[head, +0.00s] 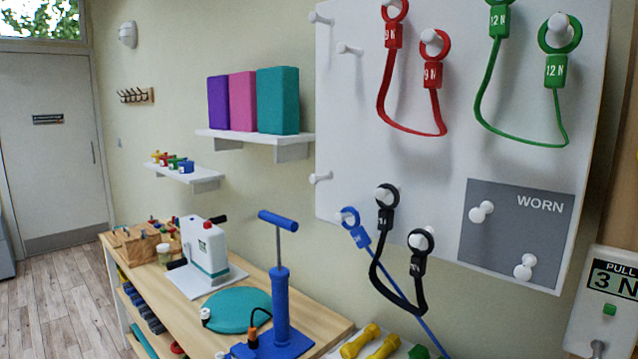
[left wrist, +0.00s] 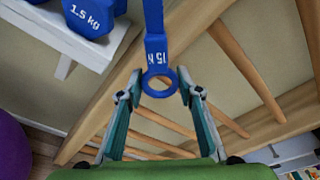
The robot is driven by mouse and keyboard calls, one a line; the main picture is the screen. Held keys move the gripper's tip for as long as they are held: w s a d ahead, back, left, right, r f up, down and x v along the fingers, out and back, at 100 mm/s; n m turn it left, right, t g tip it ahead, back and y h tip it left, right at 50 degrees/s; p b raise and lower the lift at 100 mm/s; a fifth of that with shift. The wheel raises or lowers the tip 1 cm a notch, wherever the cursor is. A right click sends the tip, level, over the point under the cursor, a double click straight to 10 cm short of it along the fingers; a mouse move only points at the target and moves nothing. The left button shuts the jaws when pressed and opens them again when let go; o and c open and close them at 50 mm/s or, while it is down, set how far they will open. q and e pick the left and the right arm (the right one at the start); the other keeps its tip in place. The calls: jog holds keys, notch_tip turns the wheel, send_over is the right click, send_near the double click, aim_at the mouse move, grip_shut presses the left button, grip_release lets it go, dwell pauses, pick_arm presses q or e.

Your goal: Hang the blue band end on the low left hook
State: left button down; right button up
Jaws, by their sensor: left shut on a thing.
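The blue band has one ring end (head: 348,216) at the lower left of the white board (head: 400,150), seemingly around a white peg there. Its strap runs taut down to the right and out of the head view. In the left wrist view the other blue end, a ring marked 15 N (left wrist: 160,94), sits between the fingertips of my left gripper (left wrist: 159,97), which is shut on it. A bare low left hook (head: 320,178) sticks out at the board's left edge. My left gripper is outside the head view. My right gripper is in neither view.
A black band (head: 375,270) hangs beside the blue one; red (head: 440,130) and green (head: 520,140) bands hang above. A wooden bench (head: 175,300) holds a blue T-handled device (head: 280,300). Wooden bars (left wrist: 250,70) and a blue dumbbell (left wrist: 90,16) surround my left gripper.

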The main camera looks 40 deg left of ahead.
pick_arm(q)
jog(key=shift+w+d+f, duration=0.1)
jog(key=shift+d+f, duration=0.15)
jog(key=shift+w, duration=0.4)
jog(key=shift+w+b, duration=0.6)
jog(key=shift+w, duration=0.5)
dwell(0.4)
jog(key=shift+w, duration=0.35)
jog(key=shift+w, duration=0.35)
jog(key=shift+a+r, duration=0.3)
jog(key=shift+r, duration=0.05)
dwell(0.3)
